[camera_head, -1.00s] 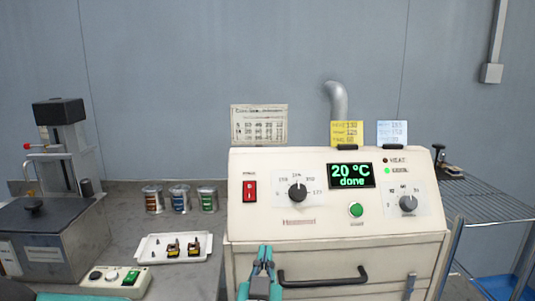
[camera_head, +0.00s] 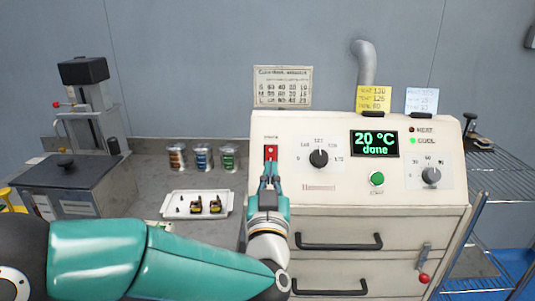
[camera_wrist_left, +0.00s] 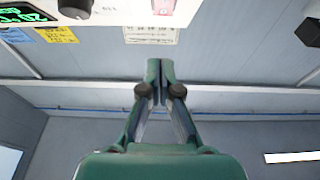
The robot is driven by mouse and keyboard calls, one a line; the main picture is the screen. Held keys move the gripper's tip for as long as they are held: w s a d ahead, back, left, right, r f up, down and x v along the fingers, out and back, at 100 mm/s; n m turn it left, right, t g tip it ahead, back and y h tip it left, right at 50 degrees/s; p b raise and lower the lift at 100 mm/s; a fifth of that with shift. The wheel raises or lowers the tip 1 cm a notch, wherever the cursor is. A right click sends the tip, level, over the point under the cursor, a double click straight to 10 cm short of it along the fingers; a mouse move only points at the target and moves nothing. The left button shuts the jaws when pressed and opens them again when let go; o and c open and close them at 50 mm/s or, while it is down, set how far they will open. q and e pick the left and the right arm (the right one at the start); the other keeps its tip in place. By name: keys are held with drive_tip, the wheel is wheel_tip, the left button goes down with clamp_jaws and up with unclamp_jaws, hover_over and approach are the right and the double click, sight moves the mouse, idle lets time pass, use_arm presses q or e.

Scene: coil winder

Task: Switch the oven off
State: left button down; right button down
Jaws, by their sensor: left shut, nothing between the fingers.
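The oven is a cream box whose sloped front panel (camera_head: 285,190) faces me. Its red power switch (camera_head: 271,153) is at the left of the panel, and the switch also shows at the top of the left wrist view (camera_wrist_left: 163,6). The green display (camera_head: 375,143) reads 20 °C and "done". My left gripper (camera_head: 270,168) is shut and empty, its tips just below the red switch in the head view. I cannot tell whether they touch it. The shut fingers show in the left wrist view (camera_wrist_left: 153,70). My right gripper is not in view.
Dials (camera_head: 319,158) and a green button (camera_head: 377,179) sit right of the switch. Drawer handles (camera_head: 339,242) stick out below. A white tray (camera_head: 170,206) with small parts and several cans (camera_head: 203,156) stand on the bench at left. A wire rack (camera_head: 500,185) stands at right.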

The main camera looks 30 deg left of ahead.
sight(272, 156)
use_arm(q)
drive_tip(key=shift+w+a+f+p, duration=0.15)
drive_tip(key=shift+w+a, duration=0.6)
drive_tip(key=shift+w, duration=0.45)
drive_tip(key=shift+w+a+f+p, duration=0.15)
drive_tip(key=shift+w+a, duration=0.65)
drive_tip(key=shift+w, duration=0.45)
drive_tip(key=shift+w+a+f+p, duration=0.15)
drive_tip(key=shift+w+a, duration=0.6)
drive_tip(key=shift+w, duration=0.45)
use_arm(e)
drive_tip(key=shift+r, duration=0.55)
use_arm(q)
drive_tip(key=shift+r, duration=0.1)
